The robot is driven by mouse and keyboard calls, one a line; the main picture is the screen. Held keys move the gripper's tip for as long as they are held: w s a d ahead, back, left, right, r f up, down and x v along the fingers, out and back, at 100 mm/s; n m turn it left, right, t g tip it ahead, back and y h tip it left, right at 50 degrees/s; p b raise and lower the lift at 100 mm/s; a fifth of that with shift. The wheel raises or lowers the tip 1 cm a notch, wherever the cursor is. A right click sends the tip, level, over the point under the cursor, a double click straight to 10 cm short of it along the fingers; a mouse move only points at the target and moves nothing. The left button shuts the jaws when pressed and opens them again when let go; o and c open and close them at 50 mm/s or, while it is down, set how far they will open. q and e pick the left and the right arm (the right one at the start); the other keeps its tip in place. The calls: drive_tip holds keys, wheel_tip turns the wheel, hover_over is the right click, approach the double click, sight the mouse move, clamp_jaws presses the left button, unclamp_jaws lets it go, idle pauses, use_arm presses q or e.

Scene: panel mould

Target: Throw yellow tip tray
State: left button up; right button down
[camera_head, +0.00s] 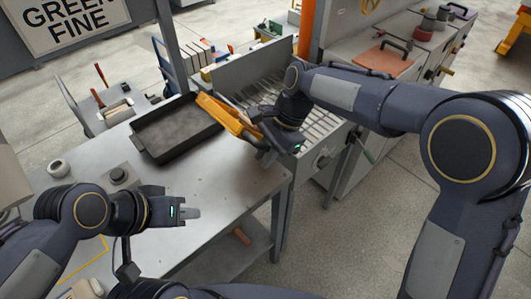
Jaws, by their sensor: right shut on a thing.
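The yellow tip tray (221,112) is long and narrow and is seen nearly edge-on. It slants down from the dark tray's right edge toward my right gripper (265,135), which is shut on its near end. Part of the yellow tray is hidden by the gripper and wrist. My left gripper (190,213) is over the front of the metal table, apart from the tray. It is seen side-on and holds nothing that I can see; its finger gap does not show.
A shallow black tray (145,148) lies on the grey table (220,180). A slatted metal bed (318,121) stands beyond the table's right edge, partly behind my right arm. A round knob (118,174) and a white roll (58,168) sit at left. The table's front middle is clear.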

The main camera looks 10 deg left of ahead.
drive_tip(key=shift+f, duration=0.1)
drive_tip(key=shift+s+a+f+n+t+h+b, duration=0.1)
drive_tip(key=shift+s+a+f+t+h+b, duration=0.55)
drive_tip(key=shift+f+t+b, duration=0.8)
drive_tip(key=shift+s+a+f+n+t+h+b, duration=0.1)
drive_tip(key=shift+s+a+f+t+h+b, duration=0.55)
drive_tip(key=shift+f, duration=1.55)
drive_tip(key=shift+s+a+f+n+t+h+b, duration=0.1)
drive_tip(key=shift+s+a+f+t+h+b, duration=0.5)
drive_tip(key=shift+f+b, duration=1.05)
drive_tip(key=shift+s+d+f+h, duration=0.2)
drive_tip(key=shift+s+h, duration=0.1)
